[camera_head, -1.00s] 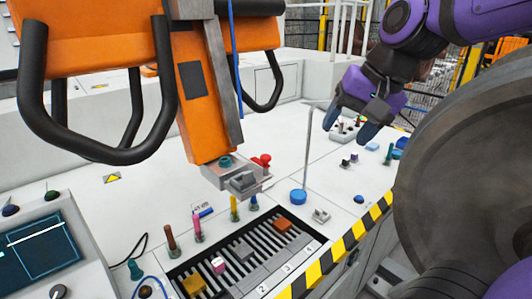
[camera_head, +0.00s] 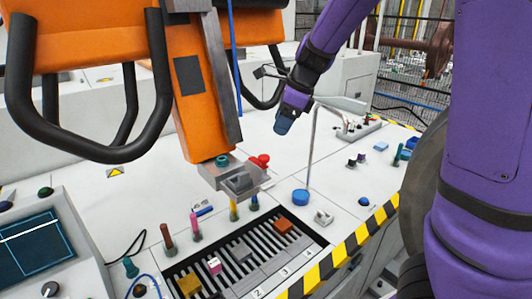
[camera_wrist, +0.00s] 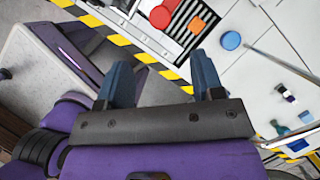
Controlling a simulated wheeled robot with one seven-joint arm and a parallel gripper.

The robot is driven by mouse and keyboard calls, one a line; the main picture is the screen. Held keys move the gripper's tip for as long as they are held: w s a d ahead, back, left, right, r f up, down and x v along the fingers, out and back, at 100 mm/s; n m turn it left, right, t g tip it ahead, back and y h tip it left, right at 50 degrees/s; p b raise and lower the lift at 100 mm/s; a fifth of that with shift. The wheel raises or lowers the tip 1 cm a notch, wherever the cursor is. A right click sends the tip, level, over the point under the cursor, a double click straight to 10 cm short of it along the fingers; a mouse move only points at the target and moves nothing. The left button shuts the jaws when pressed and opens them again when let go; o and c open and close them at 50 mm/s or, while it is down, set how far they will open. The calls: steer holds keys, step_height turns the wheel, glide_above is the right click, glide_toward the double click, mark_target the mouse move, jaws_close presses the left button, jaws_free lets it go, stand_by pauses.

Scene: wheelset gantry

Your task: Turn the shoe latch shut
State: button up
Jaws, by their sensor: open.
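The shoe (camera_head: 232,176) is a grey block at the lower end of the orange hanging arm (camera_head: 205,120). It carries a dark grey raised piece, a teal knob and a red knob (camera_head: 260,161); which of these is the latch I cannot tell for sure. My gripper (camera_head: 284,122) hangs above the white bench, right of and behind the shoe in the head view, apart from it. In the wrist view my gripper (camera_wrist: 162,70) has its two blue fingers spread with nothing between them. A red round part (camera_wrist: 161,16) shows beyond the fingers there.
A slotted rack (camera_head: 245,262) with coloured blocks lies below the shoe, with several upright pegs behind it. A thin post and blue disc (camera_head: 300,197) stand right of it. Black tubular handles (camera_head: 160,90) flank the orange arm. Striped edging (camera_head: 350,240) borders the bench.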

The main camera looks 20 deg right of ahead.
mark_target(265, 157)
steer(key=x, duration=1)
steer(key=shift+w+a+f, duration=0.1)
steer(key=shift+a+f, duration=0.05)
steer(key=shift+f, duration=0.25)
steer(key=c, duration=0.9)
